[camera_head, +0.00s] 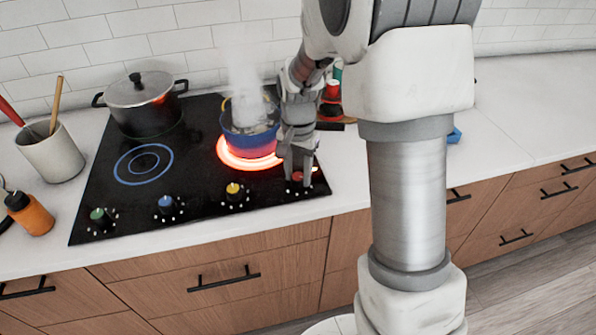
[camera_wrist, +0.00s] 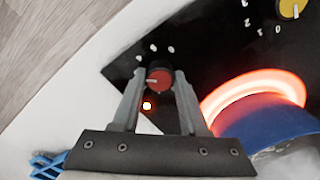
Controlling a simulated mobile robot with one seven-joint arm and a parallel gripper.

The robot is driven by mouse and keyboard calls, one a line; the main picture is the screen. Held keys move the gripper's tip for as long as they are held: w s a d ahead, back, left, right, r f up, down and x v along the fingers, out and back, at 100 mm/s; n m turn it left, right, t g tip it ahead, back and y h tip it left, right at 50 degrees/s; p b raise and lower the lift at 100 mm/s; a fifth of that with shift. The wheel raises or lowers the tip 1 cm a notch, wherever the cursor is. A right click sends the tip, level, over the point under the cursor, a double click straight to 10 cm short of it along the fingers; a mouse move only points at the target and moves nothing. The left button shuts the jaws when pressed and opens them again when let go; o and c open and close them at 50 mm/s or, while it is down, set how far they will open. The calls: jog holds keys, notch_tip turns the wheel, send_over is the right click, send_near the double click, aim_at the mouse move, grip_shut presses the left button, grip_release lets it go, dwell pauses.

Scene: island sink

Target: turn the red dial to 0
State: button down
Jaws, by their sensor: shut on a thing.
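The red dial (camera_head: 297,177) is at the front right corner of the black cooktop (camera_head: 200,195). In the wrist view the red dial (camera_wrist: 160,77) sits between the two fingertips of my gripper (camera_wrist: 158,82), with a pale pointer line on its face aimed roughly left. White marks lie around it, too small to read. My gripper (camera_head: 299,179) points down and is shut on the red dial.
A steaming blue pot (camera_head: 248,137) stands on the glowing burner, close to my gripper. Yellow (camera_head: 234,190), blue (camera_head: 166,204) and green (camera_head: 99,216) dials line the front edge. A lidded dark pot (camera_head: 142,112) stands at the back left. The right counter is largely clear.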

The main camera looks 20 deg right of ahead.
jog(key=n, duration=0.7)
jog(key=shift+r+p, duration=0.1)
jog(key=shift+p, duration=0.3)
jog(key=n+p, duration=0.1)
jog(key=n, duration=0.5)
jog(key=shift+n, duration=0.4)
jog(key=n+p, duration=0.3)
jog(key=n, duration=0.3)
jog(key=shift+r, duration=0.1)
jog(key=n+p, duration=0.3)
jog(key=n, duration=0.3)
jog(key=shift+c, duration=2.2)
grip_release()
